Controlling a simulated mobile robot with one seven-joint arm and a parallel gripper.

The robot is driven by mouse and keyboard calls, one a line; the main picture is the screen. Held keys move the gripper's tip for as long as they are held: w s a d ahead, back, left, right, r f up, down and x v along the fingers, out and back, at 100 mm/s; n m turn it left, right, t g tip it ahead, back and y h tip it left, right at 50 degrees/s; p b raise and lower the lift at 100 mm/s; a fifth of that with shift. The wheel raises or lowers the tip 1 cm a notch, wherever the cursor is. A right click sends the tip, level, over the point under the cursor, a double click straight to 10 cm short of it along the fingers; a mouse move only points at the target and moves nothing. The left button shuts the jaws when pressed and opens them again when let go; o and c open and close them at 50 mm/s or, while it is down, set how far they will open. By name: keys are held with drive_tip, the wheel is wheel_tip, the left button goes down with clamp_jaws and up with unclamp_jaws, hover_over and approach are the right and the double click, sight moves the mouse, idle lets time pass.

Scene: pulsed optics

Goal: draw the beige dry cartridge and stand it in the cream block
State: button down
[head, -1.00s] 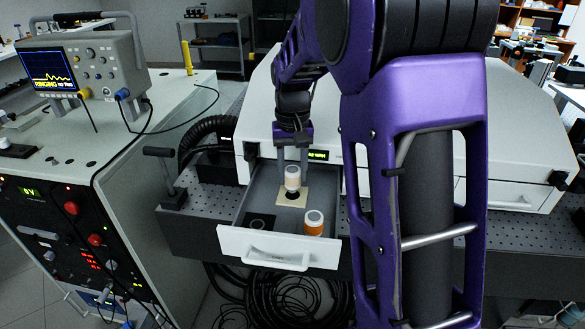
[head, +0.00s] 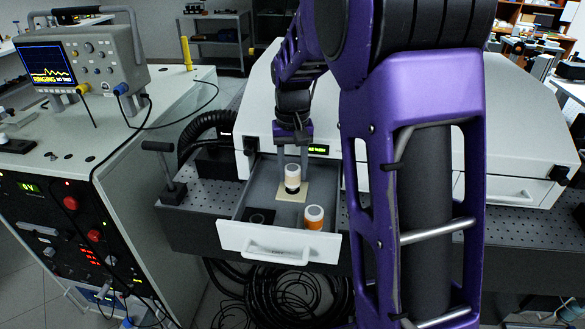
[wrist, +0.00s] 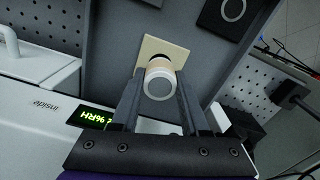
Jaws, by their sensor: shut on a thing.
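The beige cartridge (head: 292,173), with a pale cap and a dark lower end, is upright between the fingers of my gripper (head: 292,160). In the wrist view the gripper (wrist: 160,95) is shut on the cartridge (wrist: 160,84), whose round pale end faces the camera. The flat cream block (head: 304,195) lies on the floor of the open drawer directly under the cartridge. It also shows in the wrist view (wrist: 153,47), with a dark patch beside the cartridge. I cannot tell whether the cartridge's lower end touches the block or is just above it.
An orange cartridge (head: 314,219) with a white cap stands at the drawer's front right. A dark block (head: 262,216) with a ring lies at the front left. The drawer walls (head: 238,205) and white front (head: 280,241) enclose them. A T-handled post (head: 168,170) stands to the left.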

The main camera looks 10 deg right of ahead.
drive_tip(key=shift+f, duration=0.25)
drive_tip(key=shift+f, duration=0.2)
drive_tip(key=shift+f+b, duration=0.1)
drive_tip(key=shift+b, duration=0.2)
drive_tip(key=shift+f, duration=0.25)
drive_tip(key=c, duration=0.8)
unclamp_jaws()
drive_tip(key=shift+f, duration=0.1)
drive_tip(key=shift+c, duration=0.2)
drive_tip(key=o, duration=0.5)
